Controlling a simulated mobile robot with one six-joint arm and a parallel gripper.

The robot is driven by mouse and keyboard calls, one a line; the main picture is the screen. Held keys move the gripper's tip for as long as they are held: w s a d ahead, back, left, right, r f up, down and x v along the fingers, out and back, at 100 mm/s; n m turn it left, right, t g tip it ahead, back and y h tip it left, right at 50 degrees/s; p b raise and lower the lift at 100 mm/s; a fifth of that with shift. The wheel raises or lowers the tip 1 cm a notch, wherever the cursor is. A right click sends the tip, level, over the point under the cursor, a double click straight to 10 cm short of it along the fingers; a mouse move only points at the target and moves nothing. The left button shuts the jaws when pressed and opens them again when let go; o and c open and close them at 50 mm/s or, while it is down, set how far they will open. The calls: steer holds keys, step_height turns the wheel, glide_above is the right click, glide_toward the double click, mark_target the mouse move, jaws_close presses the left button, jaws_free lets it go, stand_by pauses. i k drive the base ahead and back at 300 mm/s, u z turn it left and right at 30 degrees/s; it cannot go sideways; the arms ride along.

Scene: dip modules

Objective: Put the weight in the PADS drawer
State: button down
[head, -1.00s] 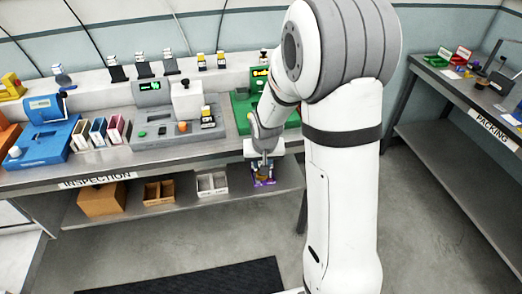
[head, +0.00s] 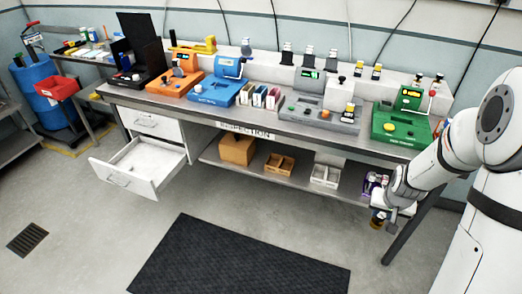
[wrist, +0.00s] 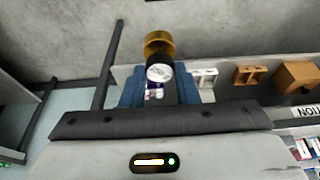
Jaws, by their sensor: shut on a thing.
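The weight (wrist: 158,45) is a brass-coloured cylinder with a black part and a pale round face, between my gripper's blue fingers (wrist: 160,88) in the wrist view. In the head view my gripper (head: 382,212) is at the right end of the inspection bench, low and in front of the shelf. It is shut on the weight (head: 377,222), which shows as a small dark and brass shape. An open, seemingly empty white drawer (head: 124,180) juts out under the bench's left end. A shut white drawer (head: 155,124) is above it. I cannot read a PADS label on either.
The lower shelf holds a cardboard box (head: 237,150), open trays (head: 280,163) and a purple item (head: 372,182) near my gripper. Instruments crowd the bench top. A black mat (head: 240,262) lies on clear floor in front. A blue barrel (head: 50,95) stands far left.

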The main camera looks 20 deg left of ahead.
mark_target(141, 161)
steer(key=u, duration=0.3)
steer(key=i, duration=0.55)
steer(key=u, duration=1.2)
steer(key=i, duration=1.15)
steer(key=u, duration=0.85)
steer(key=i, duration=1.4)
steer(key=u, duration=0.1)
